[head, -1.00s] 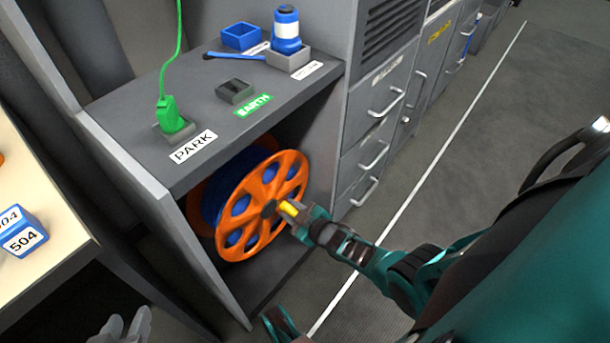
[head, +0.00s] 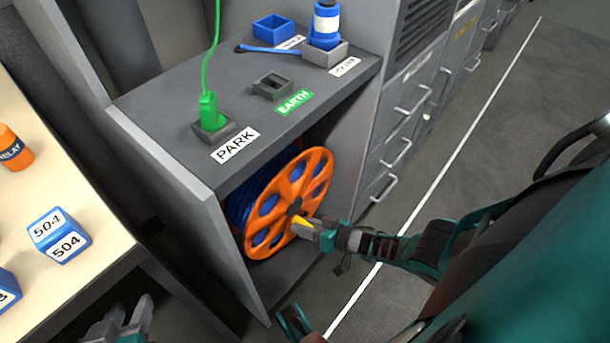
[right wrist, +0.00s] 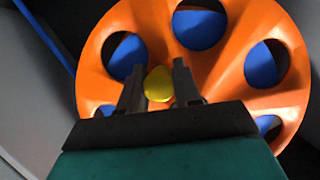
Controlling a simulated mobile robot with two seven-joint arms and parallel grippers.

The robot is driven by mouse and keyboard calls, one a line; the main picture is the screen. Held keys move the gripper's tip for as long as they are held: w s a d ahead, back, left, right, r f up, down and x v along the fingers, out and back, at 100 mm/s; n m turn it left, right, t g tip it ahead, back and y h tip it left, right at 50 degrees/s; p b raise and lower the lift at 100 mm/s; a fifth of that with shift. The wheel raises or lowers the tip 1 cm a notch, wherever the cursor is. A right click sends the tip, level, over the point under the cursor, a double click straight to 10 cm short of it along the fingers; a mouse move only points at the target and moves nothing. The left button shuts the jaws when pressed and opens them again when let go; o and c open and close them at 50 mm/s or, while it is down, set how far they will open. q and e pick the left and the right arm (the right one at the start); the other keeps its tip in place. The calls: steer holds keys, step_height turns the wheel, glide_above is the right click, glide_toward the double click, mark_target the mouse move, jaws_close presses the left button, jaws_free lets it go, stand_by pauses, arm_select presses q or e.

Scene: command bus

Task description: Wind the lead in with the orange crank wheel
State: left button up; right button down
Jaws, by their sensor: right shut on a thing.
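The orange crank wheel (head: 268,209) stands upright in the open bay of the grey cabinet. Blue lead (head: 237,207) is wound behind it and shows through its round holes. My right gripper (head: 304,224) is shut on the wheel's yellow knob (right wrist: 158,84), with one finger on each side. The knob sits below and slightly right of the hub in the head view. In the right wrist view the wheel (right wrist: 236,85) fills the background. My left gripper (head: 124,322) is at the bottom left, its fingers apart and empty, partly cut off by the frame edge.
On the cabinet top are a green plug (head: 209,110) with its cord in the PARK socket, an empty EARTH socket (head: 272,85), a blue plug (head: 326,25) and a blue tray (head: 276,27). A table (head: 95,278) with blue blocks stands left. Drawers (head: 405,120) stand right.

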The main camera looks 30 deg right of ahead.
arm_select(q)
steer(key=shift+d, duration=0.2)
arm_select(e)
steer(key=shift+s+a+r+m+y, duration=0.15)
steer(key=shift+a+m+y, duration=0.3)
steer(key=shift+m, duration=0.35)
arm_select(q)
steer(key=shift+s+f, duration=0.1)
steer(key=shift+s, duration=0.05)
arm_select(e)
steer(key=c, duration=0.8)
jaws_free()
steer(key=shift+a, duration=0.1)
steer(key=shift+c, duration=0.2)
arm_select(q)
steer(key=r+p, duration=0.1)
steer(key=p, duration=0.1)
steer(key=a+r+p, duration=0.1)
steer(key=p, duration=0.1)
steer(key=shift+s+a+r+p, duration=0.15)
steer(key=shift+s+a+p, duration=0.05)
steer(key=shift+a+p, duration=0.1)
arm_select(e)
steer(key=v, duration=1.3)
